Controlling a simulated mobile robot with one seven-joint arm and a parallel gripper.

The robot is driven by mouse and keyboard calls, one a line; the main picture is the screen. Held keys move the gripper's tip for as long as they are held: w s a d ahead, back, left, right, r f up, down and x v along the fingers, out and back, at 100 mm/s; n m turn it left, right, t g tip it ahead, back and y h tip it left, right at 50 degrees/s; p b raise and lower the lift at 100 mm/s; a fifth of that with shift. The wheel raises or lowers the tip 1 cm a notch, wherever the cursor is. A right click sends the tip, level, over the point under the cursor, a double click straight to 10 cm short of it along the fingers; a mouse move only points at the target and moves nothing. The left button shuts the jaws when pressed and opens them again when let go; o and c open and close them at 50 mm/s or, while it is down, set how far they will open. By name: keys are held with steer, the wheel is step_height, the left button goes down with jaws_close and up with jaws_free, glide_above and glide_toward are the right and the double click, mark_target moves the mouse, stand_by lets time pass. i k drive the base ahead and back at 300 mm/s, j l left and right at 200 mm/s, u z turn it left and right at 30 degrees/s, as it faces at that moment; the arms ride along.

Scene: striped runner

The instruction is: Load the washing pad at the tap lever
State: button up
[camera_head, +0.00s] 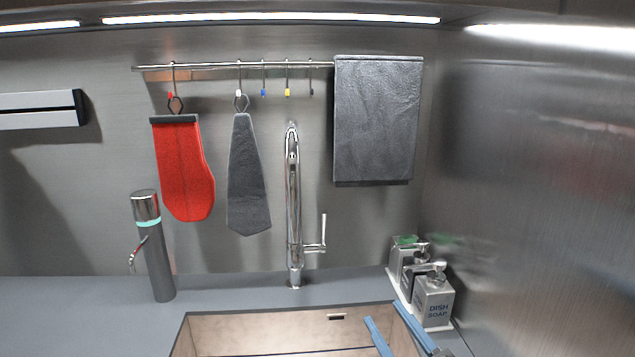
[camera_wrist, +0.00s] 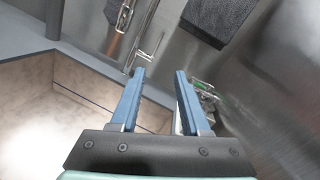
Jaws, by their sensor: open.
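The tall chrome tap (camera_head: 293,210) stands behind the sink, with its lever (camera_head: 323,235) upright on its right side. In the wrist view the chrome tap (camera_wrist: 143,28) shows beyond my left finger. A green thing (camera_head: 405,240), possibly the washing pad, sits at the back of the soap holder; its shape is too small to tell. Green also shows in the wrist view (camera_wrist: 204,86), partly behind my right finger. My gripper (camera_wrist: 160,71) is open with nothing between its blue fingers. In the head view it (camera_head: 383,312) is over the sink's right edge, in front of the soap bottles.
The sink (camera_head: 240,334) opens in front of the tap. Soap bottles (camera_head: 434,302) stand at the right wall. A grey cylindrical dispenser (camera_head: 158,265) stands left. A red mitt (camera_head: 183,170), grey cloth (camera_head: 246,180) and dark towel (camera_head: 375,120) hang from the rail.

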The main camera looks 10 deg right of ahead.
mark_target(323, 245)
steer(key=i+j, duration=0.1)
steer(key=i, duration=0.35)
steer(key=i+j, duration=0.15)
steer(key=i, duration=0.25)
